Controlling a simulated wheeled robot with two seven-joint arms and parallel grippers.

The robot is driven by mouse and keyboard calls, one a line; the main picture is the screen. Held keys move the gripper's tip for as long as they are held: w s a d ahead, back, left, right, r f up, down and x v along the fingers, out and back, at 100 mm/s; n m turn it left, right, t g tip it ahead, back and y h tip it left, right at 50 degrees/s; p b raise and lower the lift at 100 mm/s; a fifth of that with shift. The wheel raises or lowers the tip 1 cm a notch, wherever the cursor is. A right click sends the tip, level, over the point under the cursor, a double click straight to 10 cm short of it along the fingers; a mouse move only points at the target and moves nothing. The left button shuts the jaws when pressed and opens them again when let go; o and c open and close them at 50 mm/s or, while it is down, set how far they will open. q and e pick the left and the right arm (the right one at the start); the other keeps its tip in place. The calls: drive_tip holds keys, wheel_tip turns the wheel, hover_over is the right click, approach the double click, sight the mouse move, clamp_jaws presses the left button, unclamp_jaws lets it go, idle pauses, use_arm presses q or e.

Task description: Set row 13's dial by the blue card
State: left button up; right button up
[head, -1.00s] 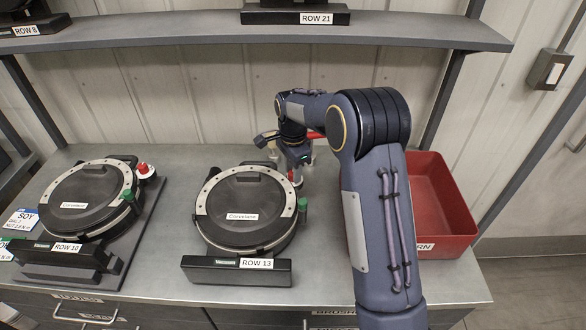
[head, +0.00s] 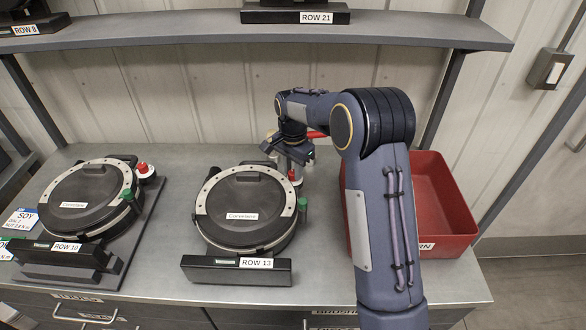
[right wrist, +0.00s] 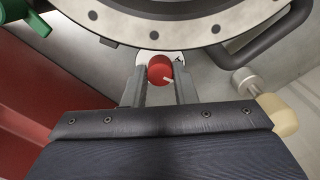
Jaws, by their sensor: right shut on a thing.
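The row 13 meter (head: 245,210) is a round black unit with a pale dotted rim, on a black base labelled ROW 13. Its red dial (head: 291,176) is at the back right of the rim. My right gripper (head: 291,160) is over the dial. In the right wrist view, the red dial (right wrist: 160,69) sits between the fingertips, which are shut on it. A white pointer mark on it points to the lower right, and a white scale plate is partly hidden behind it. A card with a blue strip, reading SOY (head: 22,219), lies at the far left. My left gripper is out of view.
The row 10 meter (head: 85,205) stands left, with its own red dial (head: 144,168). A green knob (head: 302,203) is on row 13's right side. A red bin (head: 440,200) stands right, behind my arm. A shelf (head: 180,41) runs above. A cream-tipped part (right wrist: 278,115) is right of my gripper.

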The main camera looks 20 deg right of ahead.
sight(293, 172)
drive_tip(key=shift+n, duration=0.9)
drive_tip(key=o, duration=1)
drive_tip(key=shift+r, duration=0.1)
wheel_tip(293, 172, up, 7)
drive_tip(key=shift+b, duration=0.55)
drive_tip(key=shift+r, duration=0.35)
